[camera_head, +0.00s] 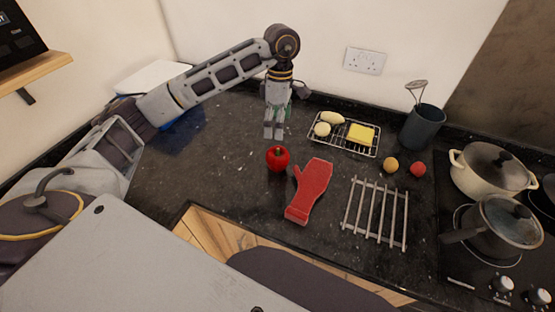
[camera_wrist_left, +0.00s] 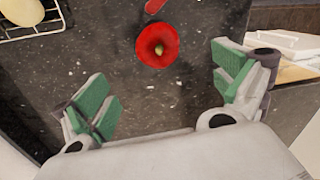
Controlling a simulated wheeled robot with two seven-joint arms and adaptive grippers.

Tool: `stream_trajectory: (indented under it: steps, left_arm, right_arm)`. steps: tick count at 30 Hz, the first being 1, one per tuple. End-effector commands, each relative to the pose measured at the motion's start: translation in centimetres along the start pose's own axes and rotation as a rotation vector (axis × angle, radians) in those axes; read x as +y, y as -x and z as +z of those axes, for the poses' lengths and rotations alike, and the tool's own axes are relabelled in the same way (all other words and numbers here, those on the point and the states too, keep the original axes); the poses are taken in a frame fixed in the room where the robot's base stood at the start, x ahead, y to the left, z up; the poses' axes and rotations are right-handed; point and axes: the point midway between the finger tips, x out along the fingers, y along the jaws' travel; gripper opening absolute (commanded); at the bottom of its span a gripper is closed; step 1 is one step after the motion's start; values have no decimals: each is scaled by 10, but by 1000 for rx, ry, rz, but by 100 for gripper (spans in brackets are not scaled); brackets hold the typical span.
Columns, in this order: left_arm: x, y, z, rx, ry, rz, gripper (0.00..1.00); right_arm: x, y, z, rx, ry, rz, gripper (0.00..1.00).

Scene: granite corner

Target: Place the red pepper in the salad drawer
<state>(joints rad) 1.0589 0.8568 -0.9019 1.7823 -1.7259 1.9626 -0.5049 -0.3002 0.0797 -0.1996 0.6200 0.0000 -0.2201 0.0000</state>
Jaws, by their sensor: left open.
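The red pepper (camera_head: 278,158) stands on the dark granite counter, left of the red oven mitt. In the left wrist view the red pepper (camera_wrist_left: 157,46) shows from above, stem up, beyond the fingertips. My left gripper (camera_head: 274,133) points down above the counter, a little behind the pepper. Its green-padded fingers (camera_wrist_left: 165,92) are spread wide with nothing between them. No salad drawer can be made out for certain; a white, flat-topped thing (camera_head: 158,75) at the back left is partly hidden by my left arm. My right gripper is not seen.
The red oven mitt (camera_head: 311,190) and a metal rack (camera_head: 376,213) lie right of the pepper. A wire rack (camera_head: 345,136) holds pale and yellow items. Two small round items, a utensil pot (camera_head: 422,127) and pans (camera_head: 490,169) stand further right. Counter left of the pepper is clear.

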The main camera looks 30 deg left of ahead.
Motion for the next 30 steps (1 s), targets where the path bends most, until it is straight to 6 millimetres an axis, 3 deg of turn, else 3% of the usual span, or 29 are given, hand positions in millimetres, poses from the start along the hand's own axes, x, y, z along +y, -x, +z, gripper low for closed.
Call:
stream_trajectory:
  steps: [17, 30]
  left_arm:
    - [0, -7, 1, -4, -14, 0, 97]
    - [0, -58, 1, -3, -15, -2, 97]
  right_arm:
    - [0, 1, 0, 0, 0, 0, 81]
    - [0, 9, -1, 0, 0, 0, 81]
